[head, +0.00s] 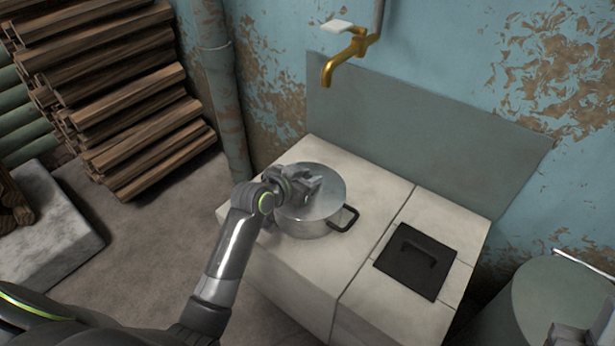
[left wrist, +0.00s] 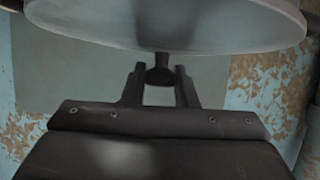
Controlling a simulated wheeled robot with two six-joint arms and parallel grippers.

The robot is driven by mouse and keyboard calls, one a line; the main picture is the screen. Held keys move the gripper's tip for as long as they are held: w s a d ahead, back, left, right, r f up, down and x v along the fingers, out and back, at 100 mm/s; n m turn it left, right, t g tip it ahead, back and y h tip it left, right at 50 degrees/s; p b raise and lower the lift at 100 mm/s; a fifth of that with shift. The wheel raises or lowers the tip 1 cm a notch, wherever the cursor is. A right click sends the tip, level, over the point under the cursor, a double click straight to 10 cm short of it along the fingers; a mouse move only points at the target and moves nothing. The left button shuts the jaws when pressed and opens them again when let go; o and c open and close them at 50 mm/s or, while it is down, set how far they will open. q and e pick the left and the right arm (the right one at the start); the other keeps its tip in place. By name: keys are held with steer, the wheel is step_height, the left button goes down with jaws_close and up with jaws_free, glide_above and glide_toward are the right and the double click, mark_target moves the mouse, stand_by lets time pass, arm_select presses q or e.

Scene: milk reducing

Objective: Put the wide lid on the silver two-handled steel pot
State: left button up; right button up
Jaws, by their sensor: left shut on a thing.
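The wide lid (head: 333,190) is a round grey metal disc over the silver steel pot (head: 304,229), which stands on the pale tiled block. One dark loop handle (head: 346,218) of the pot shows at its right; the other is hidden behind my arm. My left gripper (head: 311,184) is above the lid, shut on its knob. In the left wrist view the dark knob (left wrist: 160,76) sits between the fingertips (left wrist: 160,80), with the lid (left wrist: 170,25) across the top. I cannot tell whether the lid touches the pot rim.
A black hatch cover (head: 415,262) with a handle lies right of the pot. A brass tap (head: 345,60) juts from the blue peeling wall above the block. A grey-green drum (head: 555,300) stands at lower right. Stacked logs (head: 125,85) are at upper left.

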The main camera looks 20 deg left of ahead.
arm_select(q)
steer(key=shift+p, duration=0.35)
stand_by(0.4)
steer(key=o, duration=1.8)
steer(key=shift+c, duration=0.2)
steer(key=shift+r+p, duration=2)
steer(key=shift+p, duration=0.45)
steer(key=shift+f, duration=0.1)
